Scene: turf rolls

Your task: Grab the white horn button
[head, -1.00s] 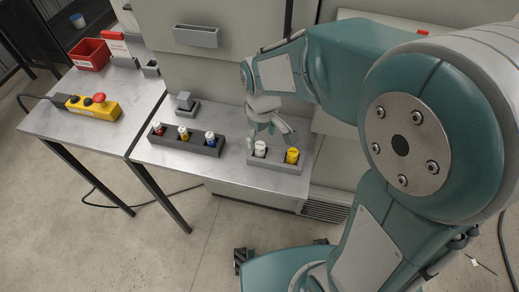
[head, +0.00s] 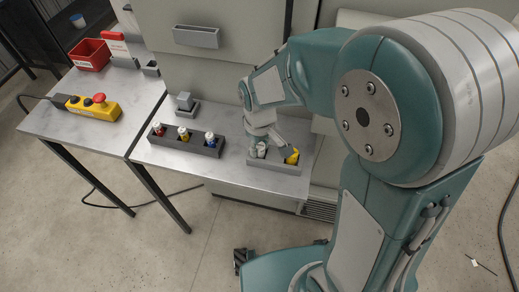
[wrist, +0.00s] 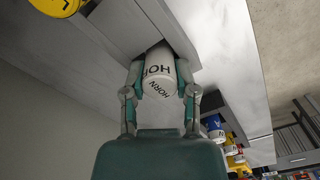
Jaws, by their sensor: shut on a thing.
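The white horn button (wrist: 160,80) is a white cylinder with black HORN lettering, in the wrist view's upper middle. In the head view it (head: 261,152) stands in the left slot of a grey two-slot holder (head: 275,166), partly hidden by my gripper (head: 270,143). In the wrist view my gripper (wrist: 160,70) is shut on the white button, one finger on each side. The button's far end is still within the holder's edge, and I cannot tell whether it is lifted.
A yellow button (head: 292,156) is in the holder's right slot, close to my gripper. A three-slot holder (head: 186,146) with red, yellow and blue buttons stands to the left. A yellow control box (head: 93,108) and a red bin (head: 90,54) are on the left table.

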